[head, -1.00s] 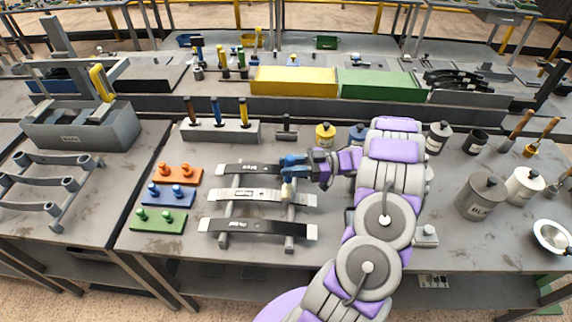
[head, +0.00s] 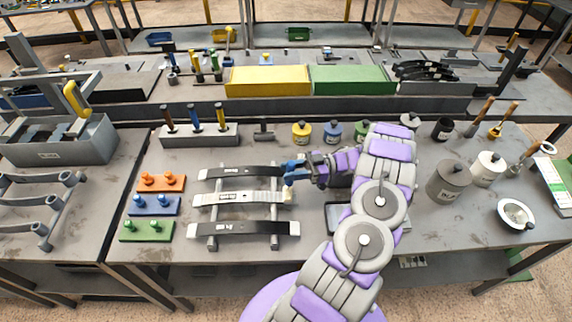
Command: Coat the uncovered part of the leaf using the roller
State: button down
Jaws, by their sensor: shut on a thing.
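Three curved leaves lie across a rack (head: 212,243) on the bench. The back leaf (head: 262,172) and the front leaf (head: 262,229) are dark with pale ends. The middle leaf (head: 262,197) is mostly pale grey with a small label near its centre. My gripper (head: 291,177) comes in from the right and is shut on a roller (head: 288,191). The roller's small cream head is at the right end of the middle leaf. I cannot tell whether it touches the leaf. The roller's handle is mostly hidden in the jaws.
Orange (head: 161,182), blue (head: 153,206) and green (head: 146,231) peg blocks sit left of the rack. A holder with several upright handles (head: 200,135) stands behind it. Cans, including a large grey one (head: 448,182), and a bowl (head: 516,214) stand to the right.

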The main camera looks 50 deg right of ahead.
jog(key=shift+s+d+f+p, duration=0.1)
jog(key=shift+s+d+p, duration=0.15)
jog(key=shift+s+p, duration=0.1)
jog(key=w+d+b+x, duration=0.1)
jog(key=x, duration=0.7)
jog(key=shift+w+r, duration=0.4)
jog(key=w+a+f, duration=0.1)
jog(key=w+a, duration=1.4)
jog(key=w, duration=0.4)
jog(key=shift+f, duration=0.25)
dwell(2.2)
jog(key=shift+w, duration=0.1)
jog(key=shift+r+p, duration=0.95)
jog(key=shift+r, duration=2.05)
